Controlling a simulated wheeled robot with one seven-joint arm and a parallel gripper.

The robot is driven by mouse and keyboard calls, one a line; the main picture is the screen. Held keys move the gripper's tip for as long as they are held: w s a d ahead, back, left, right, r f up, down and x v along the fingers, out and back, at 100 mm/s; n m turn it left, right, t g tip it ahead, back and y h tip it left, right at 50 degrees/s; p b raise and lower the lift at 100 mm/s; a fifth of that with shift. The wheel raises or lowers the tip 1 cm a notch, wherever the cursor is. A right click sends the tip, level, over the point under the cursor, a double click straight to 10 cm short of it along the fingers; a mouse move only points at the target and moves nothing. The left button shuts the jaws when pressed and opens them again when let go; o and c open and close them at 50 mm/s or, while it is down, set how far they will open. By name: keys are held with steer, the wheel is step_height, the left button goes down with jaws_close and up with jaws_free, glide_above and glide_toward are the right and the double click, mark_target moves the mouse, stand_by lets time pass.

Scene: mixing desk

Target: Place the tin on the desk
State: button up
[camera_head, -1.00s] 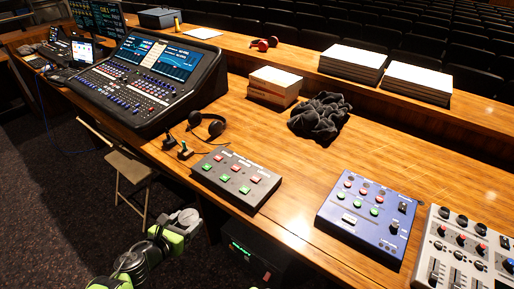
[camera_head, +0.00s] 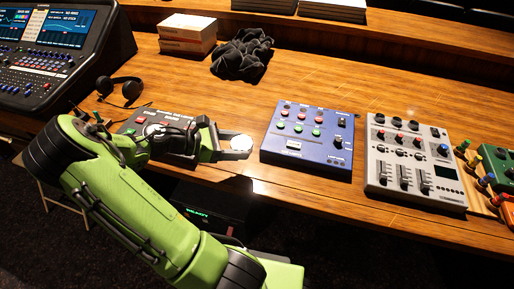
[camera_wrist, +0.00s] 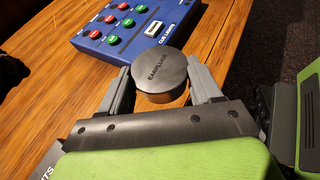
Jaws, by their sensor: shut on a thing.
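The tin is a round, flat grey tin with "EARPLUGS" on its lid, seen from above in the wrist view (camera_wrist: 160,76). In the head view, the tin (camera_head: 241,143) looks pale and shiny. My gripper (camera_head: 236,146) is shut on it, with one finger on each side. The tin is over the front part of the wooden desk (camera_head: 215,97), just left of the blue cue-light box (camera_head: 308,138). I cannot tell whether its base touches the desk.
A dark button box (camera_head: 150,121) is partly hidden by my arm. A grey fader mixer (camera_head: 412,165) stands right of the blue box. Behind are a dark cloth (camera_head: 242,55), stacked boxes (camera_head: 187,34) and headphones (camera_head: 123,88). Desk between cloth and blue box is clear.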

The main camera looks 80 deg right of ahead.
mark_target(238, 171)
step_height(238, 171, down, 9)
steer(key=b, duration=0.3)
steer(key=shift+b, duration=0.3)
steer(key=shift+f, duration=0.1)
steer(key=o, duration=1)
steer(key=shift+o, duration=0.2)
